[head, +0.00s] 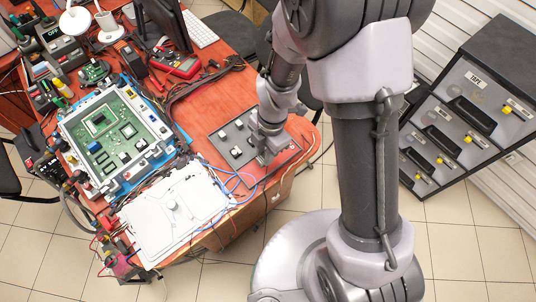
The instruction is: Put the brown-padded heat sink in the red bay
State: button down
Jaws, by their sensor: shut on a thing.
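My gripper (267,158) is low over the right part of a dark grey plate (232,121) on the red-brown table. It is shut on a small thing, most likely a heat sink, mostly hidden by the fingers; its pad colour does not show. Other small blocks, likely heat sinks (237,152), stand on the plate left of my gripper. I cannot tell whether the held thing touches the plate. A large green circuit board (112,131) in a pale frame lies to the left, with chips and small parts on it. I cannot make out a red bay there.
A white panel (185,222) with blue hoses lies at the table's front. Clutter and cables line the table's left side. A grey drawer cabinet (465,115) stands at right.

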jog(key=shift+w+d+f+b, duration=0.2)
jog(key=shift+f+b, duration=0.1)
jog(key=shift+f, duration=0.3)
jog(key=shift+w+d+f+b, duration=0.2)
jog(key=shift+f+b, duration=0.1)
jog(key=shift+f, duration=0.35)
jog(key=shift+w+d+f+b, duration=0.1)
jog(key=shift+w+f+b, duration=0.15)
jog(key=shift+f, duration=0.35)
jog(key=shift+f+b, duration=0.15)
jog(key=shift+b, duration=0.15)
jog(key=c, duration=1.2)
grip_release()
